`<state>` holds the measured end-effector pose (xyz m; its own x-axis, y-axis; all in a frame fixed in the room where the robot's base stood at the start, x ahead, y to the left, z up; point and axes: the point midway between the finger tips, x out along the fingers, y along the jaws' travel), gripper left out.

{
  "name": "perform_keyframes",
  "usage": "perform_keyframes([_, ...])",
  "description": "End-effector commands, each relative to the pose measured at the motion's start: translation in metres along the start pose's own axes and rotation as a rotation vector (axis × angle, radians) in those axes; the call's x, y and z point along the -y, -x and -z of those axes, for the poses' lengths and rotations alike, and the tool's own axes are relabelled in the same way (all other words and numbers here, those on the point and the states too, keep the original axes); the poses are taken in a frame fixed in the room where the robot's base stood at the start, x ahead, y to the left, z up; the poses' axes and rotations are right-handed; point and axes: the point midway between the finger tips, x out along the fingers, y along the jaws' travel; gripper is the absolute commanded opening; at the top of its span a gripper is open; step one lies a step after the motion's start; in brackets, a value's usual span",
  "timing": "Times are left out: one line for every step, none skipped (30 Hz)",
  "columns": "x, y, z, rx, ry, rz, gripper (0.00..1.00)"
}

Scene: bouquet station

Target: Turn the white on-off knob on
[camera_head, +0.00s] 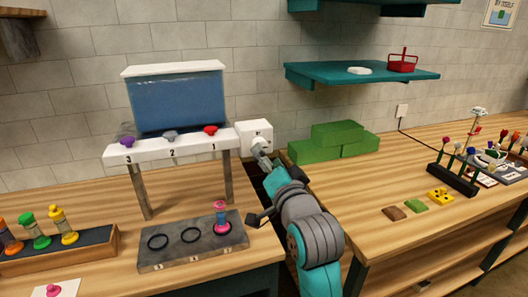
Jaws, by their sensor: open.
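A white box (250,132) is at the right end of the white tank stand. The white knob (258,143) seems to be on its front face, small and partly hidden by my gripper. My gripper (264,158) is open, with its tip right in front of the lower part of the box. I cannot tell whether the fingers touch the knob or stand around it. The knob's exact angle is too small to read.
A blue tank (178,100) sits on the white stand (185,147) with purple, grey and red knobs. Green blocks (335,140) lie to the right. A teal shelf (325,75) hangs above.

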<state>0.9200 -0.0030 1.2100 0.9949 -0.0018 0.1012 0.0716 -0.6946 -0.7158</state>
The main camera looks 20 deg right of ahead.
Motion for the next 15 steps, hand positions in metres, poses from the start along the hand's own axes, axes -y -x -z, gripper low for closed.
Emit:
perform_keyframes([-0.001, 0.012, -0.001, 0.001, 0.000, -0.001, 0.63])
perform_keyframes([-0.001, 0.018, 0.000, 0.000, 0.000, 0.000, 0.63])
perform_keyframes([-0.001, 0.026, -0.001, 0.000, 0.000, -0.001, 0.63])
perform_keyframes([-0.001, 0.032, 0.000, 0.000, 0.000, 0.000, 0.63])
perform_keyframes([-0.001, 0.037, 0.000, 0.000, 0.000, -0.001, 0.63])
perform_keyframes([-0.001, 0.045, 0.000, 0.000, 0.000, -0.001, 0.63])
perform_keyframes([-0.001, 0.050, 0.000, 0.001, 0.000, -0.001, 0.63])
perform_keyframes([0.000, 0.054, 0.000, 0.000, 0.000, 0.000, 0.63])
perform_keyframes([-0.001, 0.060, 0.000, 0.000, 0.000, -0.001, 0.63])
perform_keyframes([-0.001, 0.063, 0.000, 0.000, 0.000, -0.001, 0.63])
perform_keyframes([0.000, 0.067, 0.000, 0.000, 0.000, 0.000, 0.63])
perform_keyframes([0.000, 0.070, 0.000, 0.000, 0.000, 0.000, 0.63])
perform_keyframes([-0.001, 0.073, 0.000, 0.000, 0.000, 0.000, 0.63])
perform_keyframes([-0.001, 0.075, 0.000, 0.000, 0.000, -0.001, 0.63])
perform_keyframes([-0.001, 0.077, 0.000, 0.000, 0.000, -0.001, 0.63])
